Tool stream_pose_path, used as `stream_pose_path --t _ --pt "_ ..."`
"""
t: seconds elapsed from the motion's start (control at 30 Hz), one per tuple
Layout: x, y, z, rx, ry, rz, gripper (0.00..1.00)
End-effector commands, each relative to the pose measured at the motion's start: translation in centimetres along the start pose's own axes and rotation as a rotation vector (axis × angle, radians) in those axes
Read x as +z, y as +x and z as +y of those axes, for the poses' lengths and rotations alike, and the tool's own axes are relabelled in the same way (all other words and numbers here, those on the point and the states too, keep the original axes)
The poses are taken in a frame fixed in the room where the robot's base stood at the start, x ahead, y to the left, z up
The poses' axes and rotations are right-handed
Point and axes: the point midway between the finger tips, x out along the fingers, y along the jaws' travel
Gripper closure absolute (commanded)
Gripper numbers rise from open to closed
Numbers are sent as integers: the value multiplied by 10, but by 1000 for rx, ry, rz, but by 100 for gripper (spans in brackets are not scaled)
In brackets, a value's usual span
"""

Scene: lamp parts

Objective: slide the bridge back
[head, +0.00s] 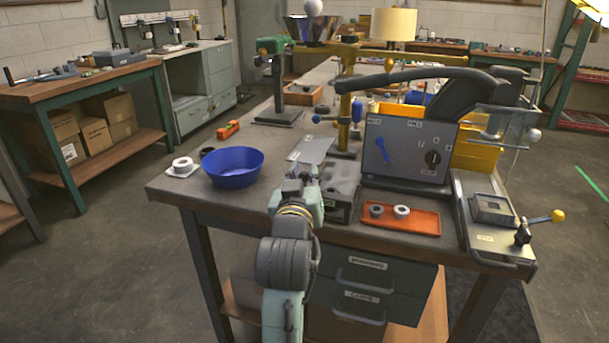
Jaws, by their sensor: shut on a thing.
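My gripper (299,190) is at the front of the workbench, just left of a dark grey block-like fixture (343,180). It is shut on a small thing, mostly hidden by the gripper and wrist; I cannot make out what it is. No part is clearly marked as the bridge. A brass beam (385,57) spans across a brass post (344,100) behind the fixture, well beyond my gripper. A thin grey plate (311,149) lies just behind the gripper.
A blue bowl (233,168) stands to the left on the workbench (185,198). To the right are an orange tray (399,220) with two rings, a grey control box (408,150) with a long dark lever arm, and a press-like fixture (493,212) with a yellow-knobbed lever.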

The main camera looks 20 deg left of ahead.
Motion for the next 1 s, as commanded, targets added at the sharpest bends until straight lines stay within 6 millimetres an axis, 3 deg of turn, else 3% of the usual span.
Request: stream_pose_path --t 0.27,0.5,0.63,1.0 --pt "0 10 2 1 -2 -1 100" --pt "1 64 12 1 -2 -3 100" --pt "2 84 16 0 -1 -2 100" --pt "4 89 17 -1 0 0 100"
